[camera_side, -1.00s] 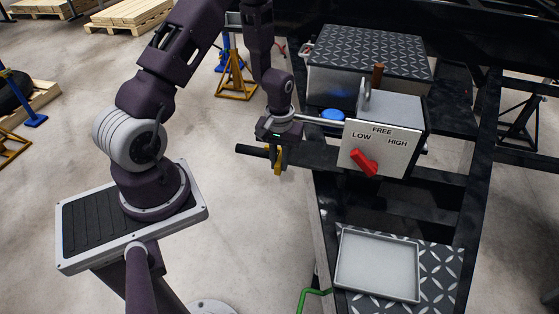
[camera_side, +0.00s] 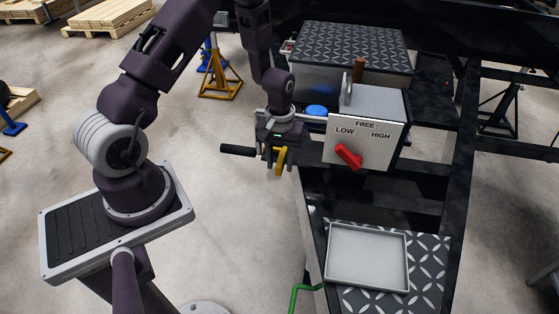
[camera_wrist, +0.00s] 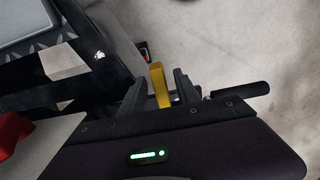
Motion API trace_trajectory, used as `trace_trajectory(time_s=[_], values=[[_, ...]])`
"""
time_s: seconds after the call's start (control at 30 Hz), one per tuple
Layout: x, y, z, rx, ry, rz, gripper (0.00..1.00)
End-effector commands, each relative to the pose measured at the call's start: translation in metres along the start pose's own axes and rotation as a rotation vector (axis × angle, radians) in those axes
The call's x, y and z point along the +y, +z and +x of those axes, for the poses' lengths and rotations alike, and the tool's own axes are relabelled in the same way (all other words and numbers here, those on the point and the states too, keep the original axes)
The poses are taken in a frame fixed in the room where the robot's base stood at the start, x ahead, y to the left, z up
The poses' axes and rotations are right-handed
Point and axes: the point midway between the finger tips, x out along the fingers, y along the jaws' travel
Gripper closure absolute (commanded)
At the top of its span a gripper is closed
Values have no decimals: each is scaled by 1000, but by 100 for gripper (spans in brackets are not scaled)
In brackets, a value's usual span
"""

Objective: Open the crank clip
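In the side view the crank's black handle (camera_side: 238,150) sticks out left of the winch box. A yellow clip (camera_side: 280,160) hangs below my gripper (camera_side: 278,153), right of the handle. My gripper points down here. In the wrist view my gripper (camera_wrist: 160,90) has its two dark fingers apart, with the yellow clip (camera_wrist: 159,84) between them. A gap seems to show beside the clip, and firm contact is not visible. The black handle (camera_wrist: 240,90) reaches off to the right of the fingers. The clip's attachment is hidden by my gripper.
The grey winch box (camera_side: 365,145) with FREE, LOW and HIGH labels and a red lever (camera_side: 348,157) stands close to the right of my gripper. A grey tray (camera_side: 368,257) lies at lower right on tread plate. The concrete floor (camera_side: 235,210) is free at left.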

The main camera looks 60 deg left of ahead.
Motion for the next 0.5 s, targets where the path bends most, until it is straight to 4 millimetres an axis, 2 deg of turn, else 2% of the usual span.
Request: trace_trajectory(time_s=[0.13, 0.33, 0.5], values=[[0, -1, -14, 3, 1, 0, 62], [1, -1, -55, 5, 2, 1, 62], [0, 0, -71, 2, 1, 0, 62]])
